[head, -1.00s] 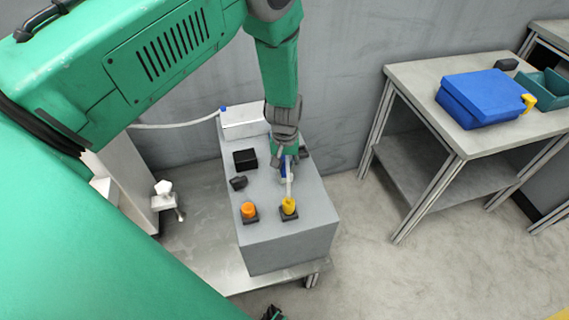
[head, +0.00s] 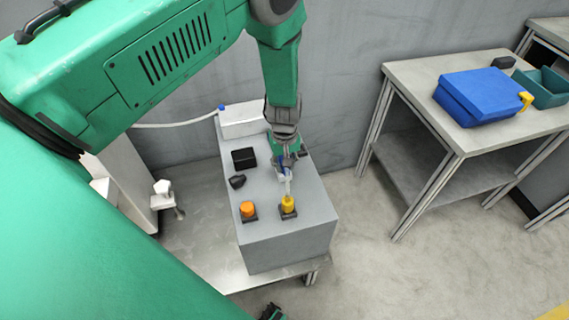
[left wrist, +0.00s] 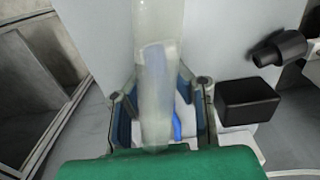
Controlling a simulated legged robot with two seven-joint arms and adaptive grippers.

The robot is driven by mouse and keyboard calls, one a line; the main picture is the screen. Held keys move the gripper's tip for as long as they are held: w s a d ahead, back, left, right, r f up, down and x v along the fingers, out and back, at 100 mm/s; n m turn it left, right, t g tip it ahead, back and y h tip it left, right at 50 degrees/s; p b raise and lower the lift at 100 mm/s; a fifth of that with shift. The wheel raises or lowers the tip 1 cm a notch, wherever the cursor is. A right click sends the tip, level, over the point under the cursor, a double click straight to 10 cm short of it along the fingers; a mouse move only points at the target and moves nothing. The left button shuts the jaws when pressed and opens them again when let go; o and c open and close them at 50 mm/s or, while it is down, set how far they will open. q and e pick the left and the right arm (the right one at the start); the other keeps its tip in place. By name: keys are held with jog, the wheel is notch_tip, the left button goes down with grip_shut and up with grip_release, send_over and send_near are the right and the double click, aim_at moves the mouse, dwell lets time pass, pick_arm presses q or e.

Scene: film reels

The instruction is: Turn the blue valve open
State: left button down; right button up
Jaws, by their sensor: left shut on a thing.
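My left gripper (head: 284,170) reaches down from above onto the grey box (head: 285,248) in the head view. In the head view the fingers mostly cover the valve.
An orange knob (head: 247,209), a yellow knob (head: 288,204), a black knob (head: 237,181) and a black block (head: 245,158) sit on the box near the gripper. A side table (head: 425,70) with a blue case (head: 482,96) stands at right. The floor between is clear.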

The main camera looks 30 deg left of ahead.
pick_arm(q)
jog(key=shift+s+d+f, duration=0.25)
jog(key=shift+s+d, duration=0.05)
jog(key=shift+s, duration=0.1)
jog(key=c, duration=1.5)
grip_release()
jog(key=shift+c, duration=0.2)
jog(key=shift+o, duration=0.3)
jog(key=shift+w+r, duration=0.1)
jog(key=shift+w, duration=0.05)
jog(key=shift+w+r, duration=0.15)
jog(key=shift+r, duration=0.4)
notch_tip(320, 180, up, 11)
jog(key=shift+f, duration=0.15)
